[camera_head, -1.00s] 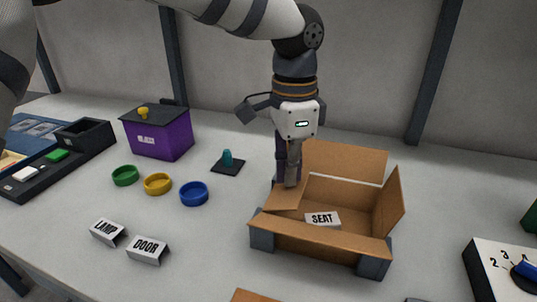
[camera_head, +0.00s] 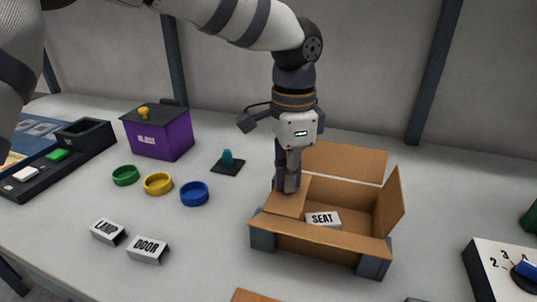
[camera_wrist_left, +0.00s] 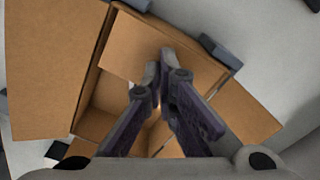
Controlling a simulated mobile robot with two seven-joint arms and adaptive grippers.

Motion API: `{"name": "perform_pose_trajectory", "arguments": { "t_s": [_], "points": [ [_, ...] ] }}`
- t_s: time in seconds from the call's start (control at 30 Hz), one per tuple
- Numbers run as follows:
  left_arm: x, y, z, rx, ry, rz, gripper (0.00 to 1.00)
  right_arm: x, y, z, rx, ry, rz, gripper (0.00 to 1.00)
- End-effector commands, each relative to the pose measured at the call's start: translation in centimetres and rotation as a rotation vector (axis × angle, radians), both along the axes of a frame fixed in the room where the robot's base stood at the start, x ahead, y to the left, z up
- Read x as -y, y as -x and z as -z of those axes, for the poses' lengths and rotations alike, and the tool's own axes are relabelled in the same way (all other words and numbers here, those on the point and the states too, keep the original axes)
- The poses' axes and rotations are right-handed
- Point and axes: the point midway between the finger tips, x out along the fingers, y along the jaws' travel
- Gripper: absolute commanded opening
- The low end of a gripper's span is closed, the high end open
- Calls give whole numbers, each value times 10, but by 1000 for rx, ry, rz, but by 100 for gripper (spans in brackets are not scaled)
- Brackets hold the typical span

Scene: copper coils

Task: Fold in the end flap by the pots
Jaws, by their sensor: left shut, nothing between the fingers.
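The open cardboard box (camera_head: 320,242) stands right of the middle in the head view. Its end flap (camera_head: 288,199) on the pots' side leans inward over the left end of the opening. It also shows in the wrist view (camera_wrist_left: 135,42). My left gripper (camera_head: 287,187) is shut and empty, pointing down, with its fingertips at this flap's inner part; the exact contact is hard to tell. The fingertips (camera_wrist_left: 160,72) also show in the wrist view. The pots are green (camera_head: 125,176), yellow (camera_head: 158,184) and blue (camera_head: 194,194), left of the box. My right gripper is out of view.
The back flap (camera_head: 346,161) and right end flap (camera_head: 389,203) stand up. A SEAT block (camera_head: 322,219) lies inside the box. LAND (camera_head: 108,232) and DOOR (camera_head: 148,250) blocks, a purple bin (camera_head: 160,137) and a teal-knobbed pad (camera_head: 228,165) are to the left.

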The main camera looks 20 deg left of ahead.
Motion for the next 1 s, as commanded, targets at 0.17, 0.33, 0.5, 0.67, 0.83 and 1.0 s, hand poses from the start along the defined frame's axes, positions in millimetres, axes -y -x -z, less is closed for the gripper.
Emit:
{"name": "perform_pose_trajectory", "arguments": {
  "t_s": [0.17,0.33,0.5,0.67,0.83,1.0],
  "points": [
    [0,0,5,1,0,0,0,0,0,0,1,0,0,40],
    [0,0,8,1,0,0,0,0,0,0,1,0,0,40],
    [0,0,4,2,0,0,0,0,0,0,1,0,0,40],
    [0,-1,-17,5,0,0,0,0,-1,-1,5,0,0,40],
    [0,-1,-39,4,1,0,0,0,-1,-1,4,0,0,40],
    [0,-1,-61,4,0,-1,0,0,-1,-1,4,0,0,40]
  ]
}}
